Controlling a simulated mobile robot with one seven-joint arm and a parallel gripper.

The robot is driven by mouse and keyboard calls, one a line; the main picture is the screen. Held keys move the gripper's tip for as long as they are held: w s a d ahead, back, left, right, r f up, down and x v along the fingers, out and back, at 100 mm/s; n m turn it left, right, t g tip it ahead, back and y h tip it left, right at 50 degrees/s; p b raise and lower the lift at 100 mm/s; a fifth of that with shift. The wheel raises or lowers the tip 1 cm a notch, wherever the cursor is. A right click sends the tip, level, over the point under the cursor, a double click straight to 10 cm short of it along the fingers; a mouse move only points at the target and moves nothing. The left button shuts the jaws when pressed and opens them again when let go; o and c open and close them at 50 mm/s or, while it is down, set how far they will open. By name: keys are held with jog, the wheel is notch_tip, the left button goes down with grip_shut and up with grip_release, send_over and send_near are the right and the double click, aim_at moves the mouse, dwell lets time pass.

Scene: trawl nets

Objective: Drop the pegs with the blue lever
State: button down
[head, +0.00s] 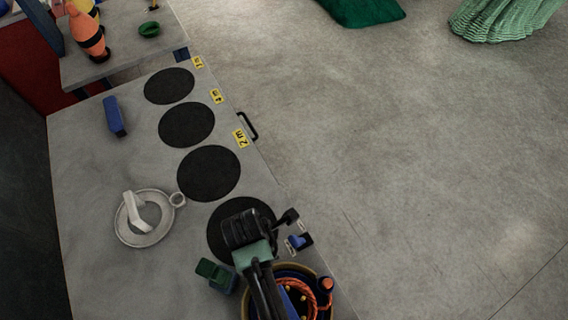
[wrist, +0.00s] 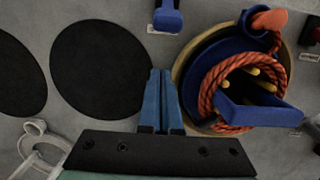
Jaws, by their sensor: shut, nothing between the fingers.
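The blue lever (wrist: 167,18) sits on a small labelled mount at the top of the wrist view. In the head view it (head: 300,241) is at the table's right edge, just above the round drum. The drum (wrist: 188,72) is blue with a tan rim and holds coiled orange rope (wrist: 209,84). Yellow pegs (wrist: 251,70) stick up inside the coil, partly covered by a blue bar (wrist: 258,114). My gripper (wrist: 160,74) is shut and empty, left of the drum and below the lever in the wrist view, apart from the lever.
Several black discs (head: 209,173) line the table. A red-topped control (wrist: 309,24) is right of the drum. A black handle (head: 249,126) juts from the edge.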

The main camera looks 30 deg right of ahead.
aim_at(298, 241)
jog(key=f, duration=0.3)
jog(key=shift+d+f, duration=0.15)
jog(key=shift+d, duration=0.1)
jog(key=shift+w+d+r+p, duration=0.1)
jog(key=shift+d+r+p, duration=0.75)
jog(key=shift+d, duration=0.25)
jog(key=shift+d+r, duration=0.15)
jog(key=shift+d, duration=0.5)
